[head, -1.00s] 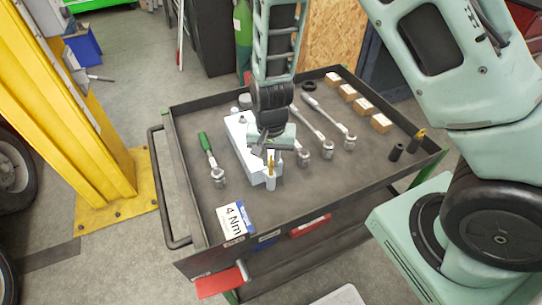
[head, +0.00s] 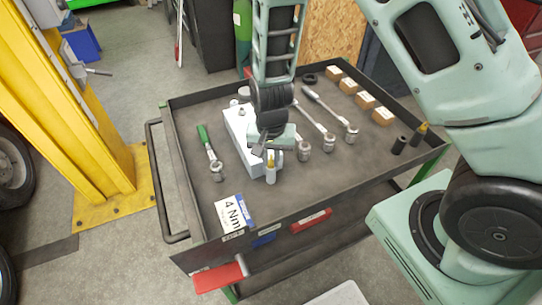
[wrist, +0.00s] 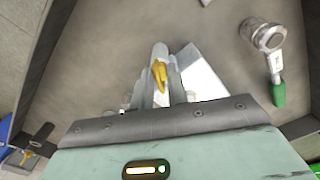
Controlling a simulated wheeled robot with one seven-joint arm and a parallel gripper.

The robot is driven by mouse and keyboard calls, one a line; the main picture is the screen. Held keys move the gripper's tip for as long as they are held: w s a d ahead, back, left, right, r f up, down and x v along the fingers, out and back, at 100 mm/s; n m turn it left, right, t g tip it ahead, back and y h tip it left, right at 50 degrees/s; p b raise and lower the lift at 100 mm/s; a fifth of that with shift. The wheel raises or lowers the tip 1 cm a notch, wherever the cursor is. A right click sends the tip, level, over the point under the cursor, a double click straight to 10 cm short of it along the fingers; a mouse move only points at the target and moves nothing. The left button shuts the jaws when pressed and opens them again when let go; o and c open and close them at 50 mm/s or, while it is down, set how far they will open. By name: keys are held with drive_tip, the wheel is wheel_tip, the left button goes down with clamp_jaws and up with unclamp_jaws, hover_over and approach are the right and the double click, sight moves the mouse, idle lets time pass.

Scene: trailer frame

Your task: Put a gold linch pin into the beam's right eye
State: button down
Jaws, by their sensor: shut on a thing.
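The pale beam (head: 236,124) lies on the tool cart's tray. A light grey upright cylinder (head: 271,175) stands at its near right end; I take it for the right eye. My gripper (head: 270,152) is over that end, shut on a gold linch pin (head: 270,161). In the wrist view the pin (wrist: 159,76) sits between the fingers at the grey cylinder (wrist: 160,52), with the beam (wrist: 203,82) beside it. The pin's lower end is hidden, so I cannot tell how deep it sits. Another gold piece (head: 423,128) stands at the tray's right.
Ratchets and sockets lie around the beam, including a green-handled ratchet (head: 203,136) on the left and a socket (head: 304,151) close right. Wooden blocks (head: 365,100) line the far right. A 4 Nm card (head: 232,214) lies near the front rim. Bare tray (head: 320,180) shows at front right.

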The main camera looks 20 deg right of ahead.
drive_tip(key=c, duration=1.3)
unclamp_jaws()
drive_tip(key=shift+r, duration=0.1)
wheel_tip(320, 180, up, 17)
drive_tip(key=shift+r+p, duration=0.15)
drive_tip(key=shift+p, duration=0.2)
